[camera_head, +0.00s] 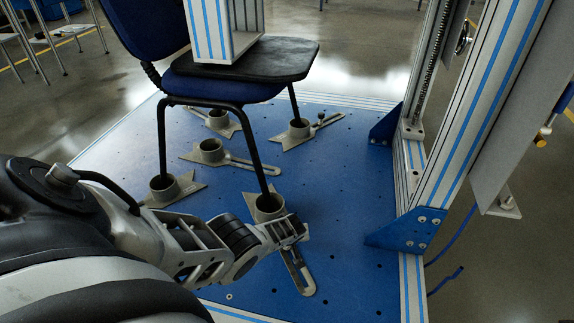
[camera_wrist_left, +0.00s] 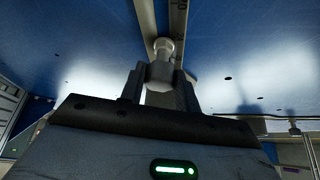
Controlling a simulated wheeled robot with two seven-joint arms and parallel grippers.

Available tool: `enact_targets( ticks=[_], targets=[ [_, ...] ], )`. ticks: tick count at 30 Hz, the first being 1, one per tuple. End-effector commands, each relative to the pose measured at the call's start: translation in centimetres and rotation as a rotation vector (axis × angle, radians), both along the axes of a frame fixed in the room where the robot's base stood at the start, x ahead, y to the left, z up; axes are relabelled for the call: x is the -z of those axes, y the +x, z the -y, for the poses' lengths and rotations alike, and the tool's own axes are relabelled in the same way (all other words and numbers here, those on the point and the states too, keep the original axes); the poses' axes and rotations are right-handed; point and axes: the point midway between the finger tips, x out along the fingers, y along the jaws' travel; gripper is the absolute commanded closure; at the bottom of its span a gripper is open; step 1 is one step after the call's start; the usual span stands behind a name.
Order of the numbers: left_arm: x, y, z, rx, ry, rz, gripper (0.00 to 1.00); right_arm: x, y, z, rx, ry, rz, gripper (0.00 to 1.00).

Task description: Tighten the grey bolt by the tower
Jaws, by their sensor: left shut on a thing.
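My left gripper (camera_head: 299,232) reaches in low over the blue platform, at the slotted grey foot clamp (camera_head: 298,274) nearest the tower's base. In the left wrist view the left gripper (camera_wrist_left: 160,82) is shut on the grey bolt (camera_wrist_left: 163,49), with a finger on each side. The bolt stands against a long grey slotted plate (camera_wrist_left: 178,22). In the head view the gripper hides the bolt. The tower (camera_head: 480,110) of aluminium profiles with blue stripes rises on the right. My right gripper is not in view.
A blue chair (camera_head: 225,88) stands with its legs in round grey sockets (camera_head: 266,203). Another clamp (camera_head: 210,150) lies between the legs. Blue brackets (camera_head: 408,229) brace the tower's base. The blue platform (camera_head: 345,180) is clear between clamp and tower.

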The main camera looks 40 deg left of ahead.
Motion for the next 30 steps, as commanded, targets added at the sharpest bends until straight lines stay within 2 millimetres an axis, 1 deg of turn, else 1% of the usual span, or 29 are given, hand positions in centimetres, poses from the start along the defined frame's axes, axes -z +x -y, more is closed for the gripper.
enact_targets(
  ticks=[4, 10, 15, 26, 30],
  targets=[
    [-0.1, 0.0, 0.0, 0.025, -0.002, 0.0, 0.92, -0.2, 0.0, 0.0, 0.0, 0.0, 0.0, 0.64],
    [-0.1, -0.2, -0.2, 0.217, -0.004, 0.001, 0.92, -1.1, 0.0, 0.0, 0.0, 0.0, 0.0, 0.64],
    [0.0, -0.1, -0.2, 0.321, -0.004, 0.002, 0.92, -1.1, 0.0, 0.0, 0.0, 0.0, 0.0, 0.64],
    [0.0, -0.1, -0.2, 0.349, -0.002, 0.002, 0.92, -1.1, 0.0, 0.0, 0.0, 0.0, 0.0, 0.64],
    [0.1, -0.2, -0.3, 0.394, -0.003, 0.0, 0.92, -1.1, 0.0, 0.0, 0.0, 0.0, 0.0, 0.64]
  ],
)
